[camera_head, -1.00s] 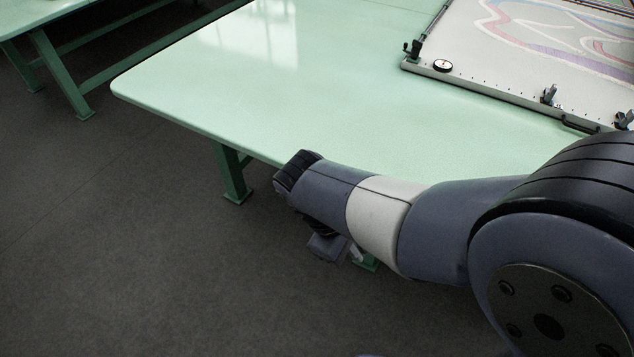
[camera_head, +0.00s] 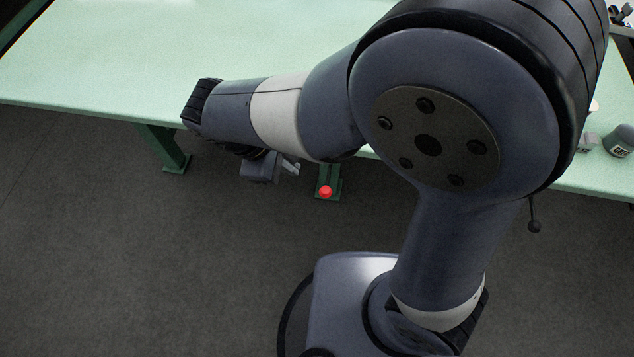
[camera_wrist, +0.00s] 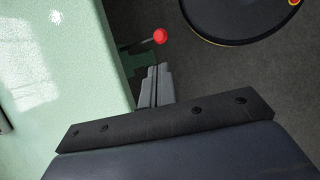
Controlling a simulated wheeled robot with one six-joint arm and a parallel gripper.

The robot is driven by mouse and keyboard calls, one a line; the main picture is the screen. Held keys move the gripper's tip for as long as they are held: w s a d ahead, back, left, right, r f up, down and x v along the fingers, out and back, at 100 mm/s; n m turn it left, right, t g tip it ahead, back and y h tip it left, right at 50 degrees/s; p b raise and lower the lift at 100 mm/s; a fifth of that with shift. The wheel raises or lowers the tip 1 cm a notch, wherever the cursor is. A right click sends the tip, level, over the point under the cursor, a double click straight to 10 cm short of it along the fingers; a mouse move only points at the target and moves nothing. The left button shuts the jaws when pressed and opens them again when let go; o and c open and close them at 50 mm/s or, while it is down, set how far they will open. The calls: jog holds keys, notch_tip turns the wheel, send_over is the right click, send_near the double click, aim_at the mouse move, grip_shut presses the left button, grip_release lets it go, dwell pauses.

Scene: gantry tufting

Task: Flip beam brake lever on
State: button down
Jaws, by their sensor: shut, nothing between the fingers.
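A red ball knob (camera_head: 325,191) shows below the table's front edge, just right of my gripper in the head view. In the wrist view the red knob (camera_wrist: 160,36) sits on a short dark rod that runs left toward the table edge. I cannot tell whether this lever is on or off. My gripper (camera_head: 291,167) is mostly hidden under my forearm in the head view. In the wrist view my gripper (camera_wrist: 158,70) is shut and empty, its fingertips pointing toward the knob with a visible gap between them.
The pale green table (camera_head: 95,60) spans the back, on green legs (camera_head: 163,150). A dark ball-ended rod (camera_head: 534,226) hangs below its edge at the right. A dark grey labelled container (camera_head: 619,141) stands on the table's right. Dark floor (camera_head: 90,250) is clear at the left.

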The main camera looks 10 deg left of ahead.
aim_at(322, 190)
jog(key=b+x, duration=0.1)
jog(key=x, duration=1.2)
jog(key=shift+f, duration=0.1)
jog(key=shift+s+f+b, duration=0.1)
jog(key=shift+f+b, duration=0.05)
jog(key=shift+b, duration=0.35)
notch_tip(322, 190, down, 11)
jog(key=w+m+t+h+b, duration=0.1)
jog(key=t+b, duration=0.9)
jog(key=b, duration=1.7)
jog(key=shift+w+f+m+h, duration=0.15)
jog(key=shift+w+m+h, duration=0.3)
jog(key=shift+m, duration=0.25)
jog(key=shift+d+f, duration=0.1)
